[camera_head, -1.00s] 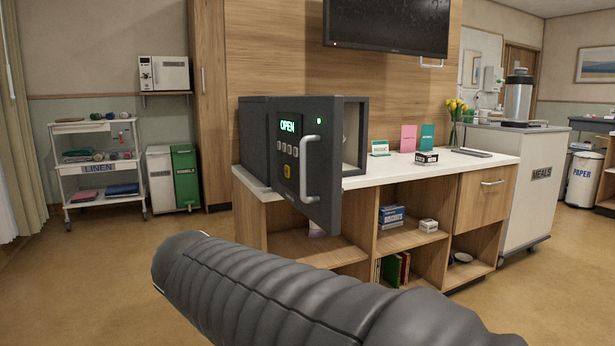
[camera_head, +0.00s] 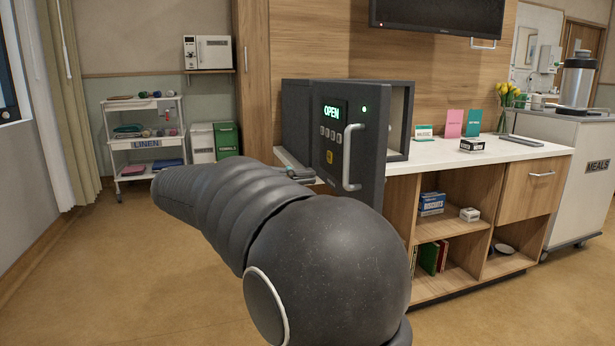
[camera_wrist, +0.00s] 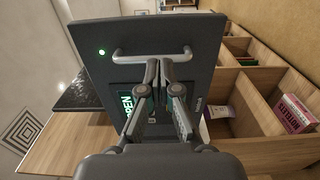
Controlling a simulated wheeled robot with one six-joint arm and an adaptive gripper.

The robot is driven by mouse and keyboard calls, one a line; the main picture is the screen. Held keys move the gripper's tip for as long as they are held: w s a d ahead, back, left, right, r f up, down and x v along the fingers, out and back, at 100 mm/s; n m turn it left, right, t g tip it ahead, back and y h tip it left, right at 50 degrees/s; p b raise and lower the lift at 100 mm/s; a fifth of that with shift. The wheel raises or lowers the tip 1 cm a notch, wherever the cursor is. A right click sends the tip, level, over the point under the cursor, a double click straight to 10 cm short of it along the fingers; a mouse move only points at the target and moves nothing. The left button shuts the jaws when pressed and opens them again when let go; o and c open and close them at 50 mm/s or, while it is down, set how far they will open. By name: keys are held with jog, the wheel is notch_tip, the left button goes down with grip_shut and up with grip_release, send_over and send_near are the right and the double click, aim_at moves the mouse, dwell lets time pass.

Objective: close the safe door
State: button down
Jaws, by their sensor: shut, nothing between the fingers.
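The dark grey safe (camera_head: 296,115) stands on the white counter (camera_head: 440,157). Its door (camera_head: 373,114) is swung open toward me, with a lit green "OPEN" display (camera_head: 331,112) and a light bar handle (camera_head: 347,165). Part of the safe's opening shows to the right of the door. In the wrist view the door (camera_wrist: 205,48) fills the middle, with its handle (camera_wrist: 128,55) across it. My gripper (camera_wrist: 160,68) is shut and empty, its fingertips close to the handle; I cannot tell whether they touch. In the head view my arm hides most of the gripper.
Open shelves (camera_head: 442,205) lie below the counter, with several boxes and books. Small cards and a black-and-white box (camera_head: 472,145) stand on the counter right of the safe. A linen cart (camera_head: 147,143) is far left. The floor at left is clear.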

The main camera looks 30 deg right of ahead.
aim_at(370, 170)
jog(key=x, duration=1.1)
jog(key=shift+d, duration=0.3)
